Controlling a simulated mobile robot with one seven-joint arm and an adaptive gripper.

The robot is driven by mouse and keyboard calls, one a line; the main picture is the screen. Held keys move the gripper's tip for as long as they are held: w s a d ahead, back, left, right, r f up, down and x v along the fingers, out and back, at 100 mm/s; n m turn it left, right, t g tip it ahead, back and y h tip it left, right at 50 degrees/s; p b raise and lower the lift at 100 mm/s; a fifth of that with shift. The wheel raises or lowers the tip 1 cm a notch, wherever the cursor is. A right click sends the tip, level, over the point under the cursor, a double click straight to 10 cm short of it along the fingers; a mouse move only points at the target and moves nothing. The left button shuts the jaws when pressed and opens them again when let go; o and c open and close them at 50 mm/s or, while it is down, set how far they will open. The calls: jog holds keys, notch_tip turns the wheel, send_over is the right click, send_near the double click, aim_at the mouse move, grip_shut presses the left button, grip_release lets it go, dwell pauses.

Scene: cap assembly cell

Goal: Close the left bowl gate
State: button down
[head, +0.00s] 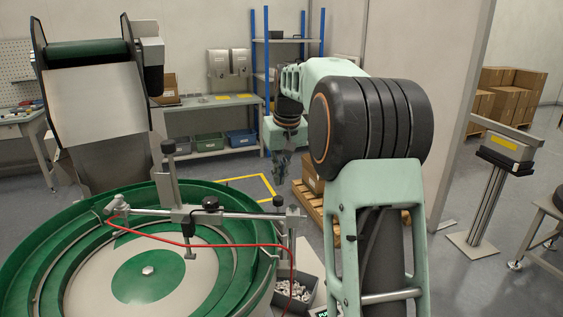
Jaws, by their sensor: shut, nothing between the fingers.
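A large green bowl feeder (52,244) with a pale centre fills the lower left of the head view. A metal crossbar (235,216) with black knobs and clamps spans its far right side, and a thin red line (190,245) runs along it. A small metal arm (190,245) hangs from the bar over the bowl. I cannot tell which of these parts is the gate, or whether it is open. My gripper (281,178) points down beyond the bowl's right rim, small and dark. It is shut and empty, apart from the bowl.
A hopper with a green roller (88,53) stands behind the bowl. A grey bin of small parts (297,292) sits at its right. Behind are a workbench with bins (205,144), a blue-post shelf (290,40) and a pallet (312,207). A stand (490,200) is at right.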

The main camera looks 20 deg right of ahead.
aim_at(280, 203)
jog(key=shift+s+x, duration=0.25)
jog(key=shift+x, duration=0.8)
jog(key=shift+s+x, duration=0.25)
jog(key=shift+x, duration=0.8)
jog(key=shift+f, duration=0.2)
notch_tip(280, 203, down, 6)
jog(key=b, duration=0.3)
jog(key=shift+r, duration=0.15)
jog(key=shift+s, duration=0.1)
jog(key=shift+r, duration=0.1)
